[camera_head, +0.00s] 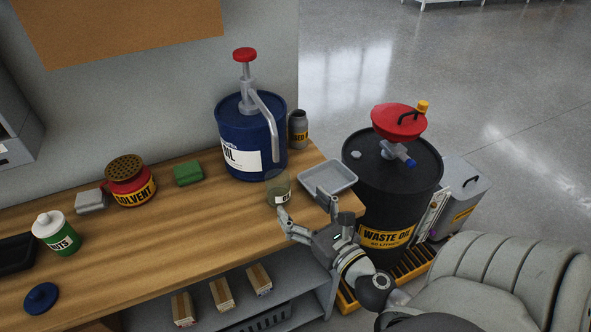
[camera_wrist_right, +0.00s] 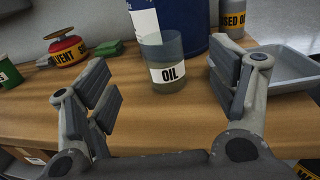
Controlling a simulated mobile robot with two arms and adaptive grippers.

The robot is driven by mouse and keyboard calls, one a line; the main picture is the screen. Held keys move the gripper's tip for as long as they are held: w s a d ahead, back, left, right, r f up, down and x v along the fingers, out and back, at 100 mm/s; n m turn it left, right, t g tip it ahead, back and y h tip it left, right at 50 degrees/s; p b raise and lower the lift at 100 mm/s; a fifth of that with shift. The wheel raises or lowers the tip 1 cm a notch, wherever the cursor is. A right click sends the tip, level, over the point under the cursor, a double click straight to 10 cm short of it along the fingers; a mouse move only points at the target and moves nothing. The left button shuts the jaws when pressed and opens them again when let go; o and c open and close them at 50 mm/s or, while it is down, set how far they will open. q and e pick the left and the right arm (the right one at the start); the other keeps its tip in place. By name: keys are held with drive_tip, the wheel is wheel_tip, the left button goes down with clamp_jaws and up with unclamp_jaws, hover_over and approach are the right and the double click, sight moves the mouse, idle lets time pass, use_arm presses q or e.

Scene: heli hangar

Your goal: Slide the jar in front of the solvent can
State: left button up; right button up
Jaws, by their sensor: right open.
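The jar (camera_head: 278,188) is a clear container with an OIL label, standing upright on the workbench below the spout of the blue oil drum. It also shows in the right wrist view (camera_wrist_right: 163,60). The solvent can (camera_head: 131,188) is red with a yellow SOLVENT band and stands further left on the bench, and in the right wrist view (camera_wrist_right: 67,49). The green sponge lies between them, nearer the can. My right gripper (camera_head: 303,206) is open and empty at the bench's front right edge; the jar is ahead between its fingers, apart from them. My left gripper is out of view.
The blue oil drum (camera_head: 230,120) stands behind the jar, a grey tray (camera_head: 340,176) to its right. A green sponge (camera_head: 188,173), grey block (camera_head: 91,201), nuts can (camera_head: 62,240) and blue lid (camera_head: 41,297) lie leftward. The bench's front middle (camera_head: 170,240) is clear.

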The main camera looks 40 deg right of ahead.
sight(284, 186)
drive_tip(key=w+p, duration=0.1)
drive_tip(key=w, duration=0.2)
drive_tip(key=w+p, duration=0.1)
drive_tip(key=w, duration=0.2)
drive_tip(key=w+p, duration=0.1)
drive_tip(key=w, duration=0.2)
drive_tip(key=shift+d+r, duration=0.1)
drive_tip(key=shift+d, duration=0.3)
drive_tip(key=shift+w+p, duration=0.35)
drive_tip(key=shift+w, duration=0.45)
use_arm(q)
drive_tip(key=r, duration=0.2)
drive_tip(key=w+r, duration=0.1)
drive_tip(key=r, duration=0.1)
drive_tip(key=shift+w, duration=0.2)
use_arm(e)
drive_tip(key=shift+c, duration=0.2)
drive_tip(key=c, duration=1.2)
